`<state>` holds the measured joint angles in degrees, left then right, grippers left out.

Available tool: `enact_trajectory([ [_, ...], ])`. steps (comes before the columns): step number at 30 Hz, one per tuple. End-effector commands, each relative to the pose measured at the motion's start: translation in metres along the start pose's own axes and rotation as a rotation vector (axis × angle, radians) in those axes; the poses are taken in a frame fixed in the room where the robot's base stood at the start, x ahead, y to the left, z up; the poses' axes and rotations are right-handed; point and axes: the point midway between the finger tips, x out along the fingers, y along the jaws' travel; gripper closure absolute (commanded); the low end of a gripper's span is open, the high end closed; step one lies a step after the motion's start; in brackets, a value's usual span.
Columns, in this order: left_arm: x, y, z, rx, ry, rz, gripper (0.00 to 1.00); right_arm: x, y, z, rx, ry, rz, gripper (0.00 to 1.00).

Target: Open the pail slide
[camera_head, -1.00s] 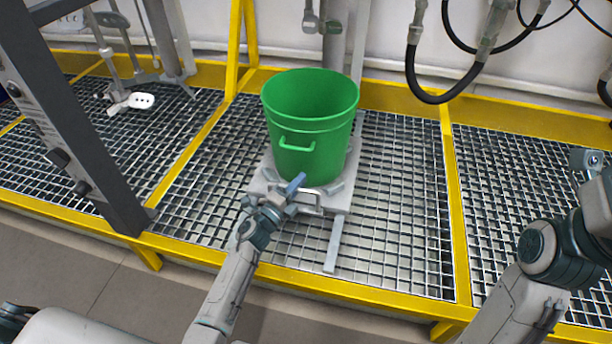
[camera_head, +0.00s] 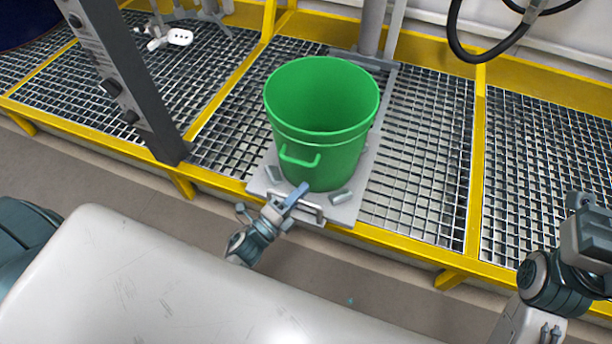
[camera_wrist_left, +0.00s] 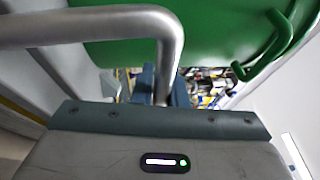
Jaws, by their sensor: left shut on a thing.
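The pail slide is a pale grey plate (camera_head: 345,211) carrying a green pail (camera_head: 318,160). Its front edge reaches over the platform's yellow front rail. A metal bar handle (camera_head: 312,208) is on the plate's front; it also shows large in the left wrist view (camera_wrist_left: 90,24). My left gripper (camera_head: 288,203) is shut on this handle, in front of the pail. In the left wrist view its blue-grey fingers (camera_wrist_left: 160,85) are at the bar's end. The pail stands upright. My right gripper (camera_head: 588,215) is at the right edge, apart from the slide; its jaws are unclear.
A yellow-framed grating platform (camera_head: 425,150) lies under and around the slide. A dark grey post (camera_head: 130,85) stands to the left, and a black hose (camera_head: 490,45) hangs at the back right. Bare floor (camera_head: 140,205) lies in front.

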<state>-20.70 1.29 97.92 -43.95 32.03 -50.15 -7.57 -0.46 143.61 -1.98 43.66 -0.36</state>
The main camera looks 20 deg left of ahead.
Motion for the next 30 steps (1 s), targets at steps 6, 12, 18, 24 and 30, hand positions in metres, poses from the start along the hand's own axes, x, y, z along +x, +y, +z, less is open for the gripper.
enact_trajectory([
  [6, -0.0122, -0.0019, -0.0049, 0.001, 0.0, 0.002, 1.0, 0.0007, 0.0, -0.0003, 0.001, -0.001, -0.001, 1.0],
  [12, -0.0134, -0.0022, -0.0054, 0.001, 0.0, 0.001, 1.0, 0.0005, 0.0, -0.0002, 0.002, -0.001, -0.002, 1.0],
  [18, -0.0132, -0.002, -0.0053, 0.0, 0.0, 0.001, 0.85, 0.0004, 0.0, 0.0, 0.002, -0.002, -0.002, 1.0],
  [24, -0.013, -0.0022, -0.0052, 0.0, 0.0, 0.001, 0.66, 0.0004, 0.0, 0.0002, 0.002, -0.003, -0.002, 1.0],
  [30, -0.014, -0.0024, -0.0053, 0.0, 0.0, 0.001, 0.66, 0.0006, 0.0, 0.0003, 0.002, -0.003, -0.002, 1.0],
])
